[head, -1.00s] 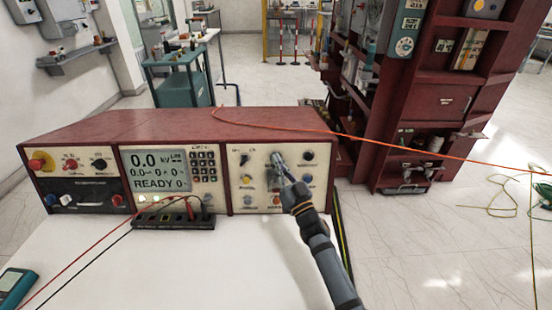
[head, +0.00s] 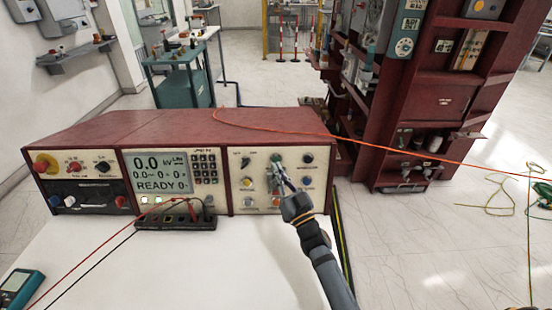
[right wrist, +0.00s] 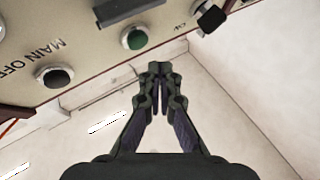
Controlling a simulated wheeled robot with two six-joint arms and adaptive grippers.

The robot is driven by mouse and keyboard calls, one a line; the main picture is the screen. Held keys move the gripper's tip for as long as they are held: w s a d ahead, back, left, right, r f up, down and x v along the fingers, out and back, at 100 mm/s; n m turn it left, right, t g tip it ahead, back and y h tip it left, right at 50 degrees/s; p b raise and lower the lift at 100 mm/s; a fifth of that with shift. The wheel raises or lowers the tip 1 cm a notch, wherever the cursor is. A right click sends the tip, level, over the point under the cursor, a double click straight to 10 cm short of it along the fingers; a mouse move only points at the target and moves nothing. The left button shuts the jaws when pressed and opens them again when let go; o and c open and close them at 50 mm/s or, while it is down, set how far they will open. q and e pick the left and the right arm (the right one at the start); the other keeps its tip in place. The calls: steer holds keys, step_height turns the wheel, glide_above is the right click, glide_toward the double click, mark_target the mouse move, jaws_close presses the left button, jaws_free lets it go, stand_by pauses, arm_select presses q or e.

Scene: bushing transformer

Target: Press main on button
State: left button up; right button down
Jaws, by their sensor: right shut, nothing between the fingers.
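The red console (head: 190,122) stands on the white table, and its right cream panel carries several knobs and buttons. My right gripper (head: 276,170) is in front of this panel, its fingers shut and empty, covering part of the middle column. A green button (head: 277,157) shows just above the fingertips. In the right wrist view a green button (right wrist: 134,38) sits beyond the shut fingertips (right wrist: 160,70), with a visible gap. A dark button (right wrist: 54,76) lies beside the printed words MAIN OFF (right wrist: 33,57). I cannot read a MAIN ON label. My left gripper is not in view.
The console's display (head: 160,172) reads 0.0 kV and READY. A black terminal block (head: 175,222) with red and black leads stands before it. A teal handheld meter (head: 20,288) lies at lower left. An orange cable (head: 400,143) runs right from the console top.

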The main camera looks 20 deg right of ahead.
steer(key=s, duration=0.1)
steer(key=s+p, duration=0.1)
steer(key=s+a+r+p, duration=0.1)
steer(key=shift+s, duration=0.1)
stand_by(1.4)
